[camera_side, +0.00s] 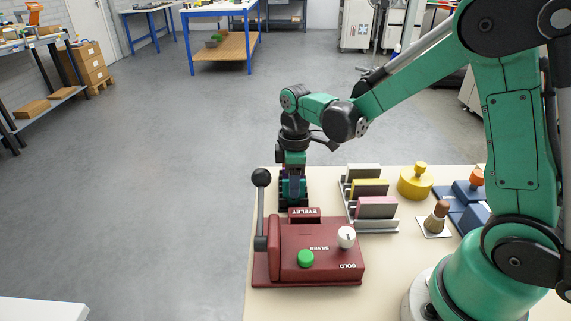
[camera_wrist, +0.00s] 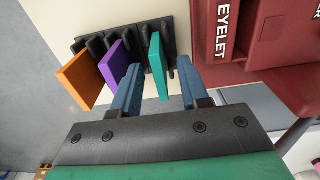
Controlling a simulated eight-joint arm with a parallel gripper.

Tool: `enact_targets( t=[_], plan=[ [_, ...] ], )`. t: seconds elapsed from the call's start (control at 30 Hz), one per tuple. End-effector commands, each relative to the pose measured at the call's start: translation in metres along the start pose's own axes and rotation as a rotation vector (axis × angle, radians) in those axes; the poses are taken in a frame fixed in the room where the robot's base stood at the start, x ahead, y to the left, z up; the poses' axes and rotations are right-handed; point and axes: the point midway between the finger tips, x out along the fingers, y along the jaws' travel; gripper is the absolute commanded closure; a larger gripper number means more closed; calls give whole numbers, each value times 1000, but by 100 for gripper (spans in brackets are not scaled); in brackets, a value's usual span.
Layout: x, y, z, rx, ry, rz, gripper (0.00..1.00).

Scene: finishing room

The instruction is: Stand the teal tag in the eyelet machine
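The teal tag (camera_wrist: 157,66) stands on edge in a black slotted rack (camera_wrist: 169,38) in the wrist view. My gripper (camera_wrist: 159,62) is open, with one blue finger on each side of the teal tag and a visible gap on both sides. A purple tag (camera_wrist: 111,70) and an orange tag (camera_wrist: 78,82) stand in the same rack, left of my left finger. The dark red eyelet machine (camera_side: 290,245) is in front of my gripper (camera_side: 292,190) in the side view and hides the fingertips. The machine's red body (camera_wrist: 262,75) fills the wrist view's upper right.
The machine has a black-knobbed lever (camera_side: 261,205), a green button (camera_side: 306,259) and a white knob (camera_side: 346,236). To the right stand a grey rack (camera_side: 378,226) with grey, yellow and pink tags, a yellow knobbed piece (camera_side: 415,184), a brush (camera_side: 437,216) and blue blocks (camera_side: 470,190).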

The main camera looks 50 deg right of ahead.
Motion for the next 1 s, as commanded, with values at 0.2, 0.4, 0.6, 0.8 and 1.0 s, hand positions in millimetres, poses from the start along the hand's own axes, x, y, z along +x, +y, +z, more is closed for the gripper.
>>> enact_targets(
  t=[0.2, 0.4, 0.6, 0.8, 1.0],
  plan=[
    [0, 0, 0, 0, 0, 0, 75],
    [0, 0, 0, 0, 0, 0, 100],
    [-6, 0, 0, 0, 0, 0, 100],
    [-24, 0, 0, 0, 0, 0, 100],
    [-42, 0, 0, 0, 0, 0, 100]
  ],
)
